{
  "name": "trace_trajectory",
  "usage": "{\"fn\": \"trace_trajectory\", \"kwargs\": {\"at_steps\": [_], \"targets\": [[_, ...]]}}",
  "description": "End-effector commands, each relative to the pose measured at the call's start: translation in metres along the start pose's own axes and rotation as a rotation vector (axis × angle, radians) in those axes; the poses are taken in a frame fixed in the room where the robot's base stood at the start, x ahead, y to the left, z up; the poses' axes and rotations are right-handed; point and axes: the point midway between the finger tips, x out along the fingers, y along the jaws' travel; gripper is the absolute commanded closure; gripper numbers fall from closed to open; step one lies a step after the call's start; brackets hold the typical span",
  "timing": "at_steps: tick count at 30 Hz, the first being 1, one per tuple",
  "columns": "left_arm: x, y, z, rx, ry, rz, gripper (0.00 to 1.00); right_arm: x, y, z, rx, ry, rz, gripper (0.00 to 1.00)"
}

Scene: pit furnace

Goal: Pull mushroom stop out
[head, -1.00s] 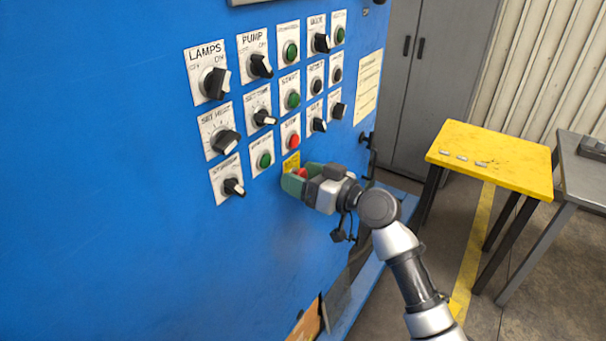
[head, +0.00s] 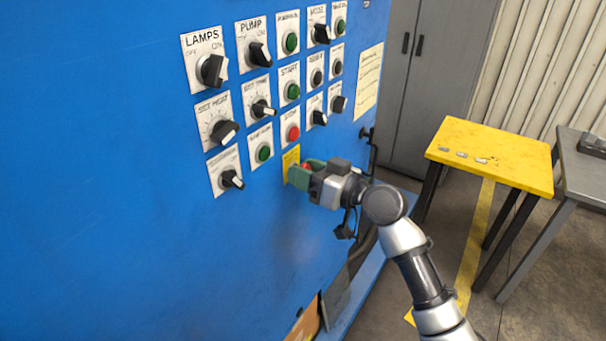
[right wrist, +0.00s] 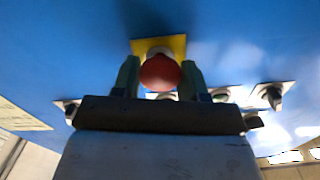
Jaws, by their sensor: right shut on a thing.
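The red mushroom stop (right wrist: 160,72) stands out from its yellow plate (right wrist: 172,44) on the blue panel. In the head view the yellow plate (head: 290,160) is below the red STOP button, and a bit of the red mushroom head (head: 308,165) shows between the fingers. My right gripper (head: 305,172) is shut on the mushroom stop. In the right wrist view its two green fingers (right wrist: 160,78) flank the red head. The stem behind the head shows pale against the plate. My left gripper is out of view.
Just above the gripper is a red STOP button (head: 293,133). Several knobs and green buttons, such as the LAMPS knob (head: 214,69), cover the panel. A yellow table (head: 500,150) with small metal pieces stands at right, beside a grey table (head: 585,175).

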Motion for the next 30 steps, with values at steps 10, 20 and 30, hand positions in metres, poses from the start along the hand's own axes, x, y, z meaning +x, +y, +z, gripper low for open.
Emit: {"fn": "trace_trajectory", "kwargs": {"at_steps": [10,20,30], "targets": [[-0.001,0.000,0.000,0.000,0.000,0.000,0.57,0.000,0.001,0.000,0.002,-0.002,0.001,0.31],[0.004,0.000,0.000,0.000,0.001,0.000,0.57,-0.010,0.002,0.002,0.001,-0.001,0.003,0.31],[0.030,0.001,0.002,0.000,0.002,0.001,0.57,-0.076,0.002,0.005,-0.001,-0.002,0.003,0.31]]}}
